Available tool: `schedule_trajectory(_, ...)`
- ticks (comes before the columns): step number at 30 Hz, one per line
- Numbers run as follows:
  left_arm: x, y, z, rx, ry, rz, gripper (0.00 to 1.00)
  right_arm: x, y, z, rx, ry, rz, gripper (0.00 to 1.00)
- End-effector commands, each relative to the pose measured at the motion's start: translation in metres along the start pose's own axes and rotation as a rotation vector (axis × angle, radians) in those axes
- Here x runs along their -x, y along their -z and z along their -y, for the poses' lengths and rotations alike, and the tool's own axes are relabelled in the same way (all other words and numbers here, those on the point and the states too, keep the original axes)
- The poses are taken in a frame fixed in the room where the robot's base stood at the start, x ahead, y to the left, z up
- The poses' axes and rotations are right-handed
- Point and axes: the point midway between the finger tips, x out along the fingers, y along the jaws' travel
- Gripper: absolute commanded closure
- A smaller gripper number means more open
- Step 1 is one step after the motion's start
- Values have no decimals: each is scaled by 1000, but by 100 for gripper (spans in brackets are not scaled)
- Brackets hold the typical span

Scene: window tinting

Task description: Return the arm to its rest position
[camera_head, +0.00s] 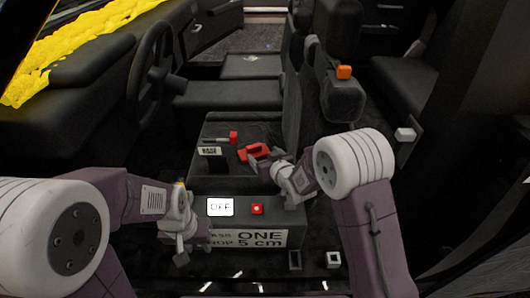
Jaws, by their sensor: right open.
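My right gripper (262,156) reaches in from the right over the seat area, its jaws open. A red object (254,150) is right at its fingertips; I cannot tell whether they touch. My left gripper (181,250) hangs low at the left, beside the left end of a dark box; its jaws are too small and dark to read. The box (290,215) has a white OFF label (220,207), a red button (257,209) and a front sign reading ONE and 5 cm.
A steering wheel (150,65) and a dashboard with yellow material (75,45) are at the left. A small red block (233,137) lies behind the box. A seat back carries an orange block (344,72). A white block (405,134) is at the right.

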Motion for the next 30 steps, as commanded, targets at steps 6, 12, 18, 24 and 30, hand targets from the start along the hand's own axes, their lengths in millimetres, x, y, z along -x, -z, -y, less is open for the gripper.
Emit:
schedule_trajectory(6, 2, 0, 0, 0, 0, 0, 64, 9, 0, 0, 0, 0, 0, 24)
schedule_trajectory(12, 2, 0, 0, 0, 0, 0, 64, 8, 0, 0, 0, 0, 0, 24)
schedule_trajectory(18, 4, 0, 0, 0, 0, 0, 64, 9, 1, 0, 0, 0, 0, 24)
schedule_trajectory(24, 41, 4, -1, 0, 0, 0, 64, 23, 36, 0, 1, 0, -1, 24)
schedule_trajectory(30, 74, 8, -2, 0, 0, 0, 64, 36, 66, 0, 1, 0, 0, 24)
